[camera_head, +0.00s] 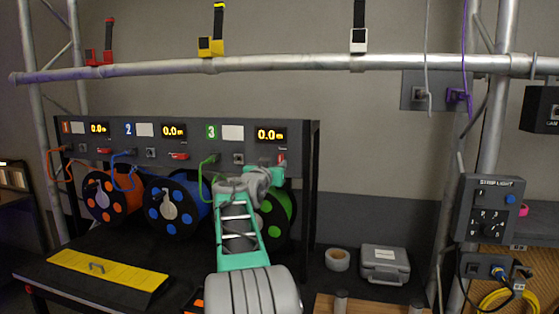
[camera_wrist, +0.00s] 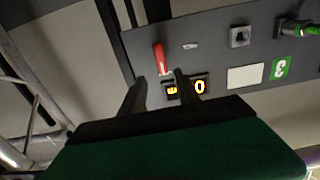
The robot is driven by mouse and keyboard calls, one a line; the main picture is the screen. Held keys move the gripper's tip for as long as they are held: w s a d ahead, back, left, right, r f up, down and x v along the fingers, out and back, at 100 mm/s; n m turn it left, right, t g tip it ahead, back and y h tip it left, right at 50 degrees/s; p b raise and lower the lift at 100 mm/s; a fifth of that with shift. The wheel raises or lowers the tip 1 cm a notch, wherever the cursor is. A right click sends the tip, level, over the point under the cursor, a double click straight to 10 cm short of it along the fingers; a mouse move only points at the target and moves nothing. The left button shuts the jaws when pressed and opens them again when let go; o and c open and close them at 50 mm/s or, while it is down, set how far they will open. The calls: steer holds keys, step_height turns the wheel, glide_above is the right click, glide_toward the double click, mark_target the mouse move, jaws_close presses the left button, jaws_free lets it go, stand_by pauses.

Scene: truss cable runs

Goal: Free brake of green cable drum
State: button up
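The green cable drum (camera_head: 279,214) sits under the panel, partly hidden behind my arm. Above it is the panel section marked with a green 3 (camera_head: 211,131), which also shows upside down in the wrist view (camera_wrist: 280,69). A red brake lever (camera_wrist: 161,58) stands out from that section beside the lit display (camera_wrist: 187,87). It runs up and down in the wrist view; in the head view only a bit of it (camera_head: 282,157) shows. My gripper (camera_head: 278,165) is at the panel near this lever. In the wrist view my gripper (camera_wrist: 160,78) is open, its two fingers apart, with the lever beyond the gap between their tips.
An orange drum (camera_head: 101,208) and a blue drum (camera_head: 160,219) stand left, with red levers lying sideways above them. A green cable (camera_head: 207,166) hangs left of my gripper. A truss pole (camera_head: 300,63) crosses above. A yellow plate (camera_head: 90,266) lies on the bench.

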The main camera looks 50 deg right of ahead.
mark_target(280, 159)
steer(key=p+x, duration=0.3)
steer(key=x, duration=0.4)
steer(key=shift+w, duration=0.2)
jaws_close()
